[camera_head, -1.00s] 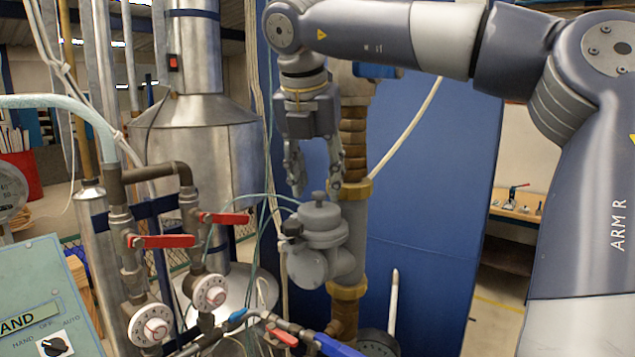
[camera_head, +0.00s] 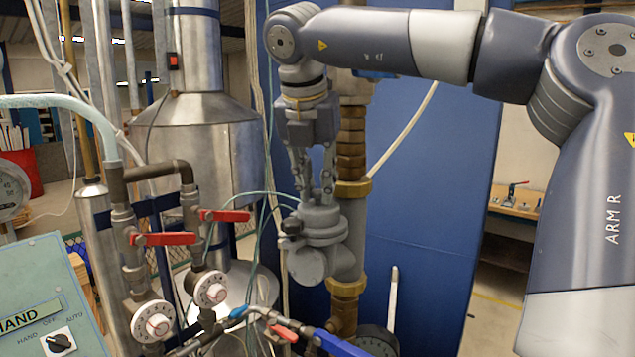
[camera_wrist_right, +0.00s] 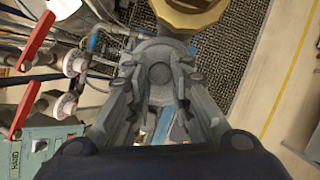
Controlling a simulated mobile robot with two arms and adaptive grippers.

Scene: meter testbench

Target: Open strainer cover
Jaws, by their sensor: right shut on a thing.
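The strainer (camera_head: 309,264) is a grey cast body on the vertical brass pipe in the head view. Its round cover (camera_head: 322,218) sits on top, level with the body. My right gripper (camera_head: 316,200) points down from above with its fingers around the knob on the cover and is shut on it; the fingers mostly hide the knob. In the right wrist view the cover (camera_wrist_right: 158,58) lies between the two fingers, with the round knob (camera_wrist_right: 160,73) at its middle. My left gripper is not in view.
Two red-handled valves (camera_head: 165,239) and white dials (camera_head: 151,322) stand to the left. A brass pipe fitting (camera_head: 353,188) is close beside the cover on the right. A blue panel (camera_head: 430,190) stands behind. A grey-green control box (camera_head: 45,300) is at lower left.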

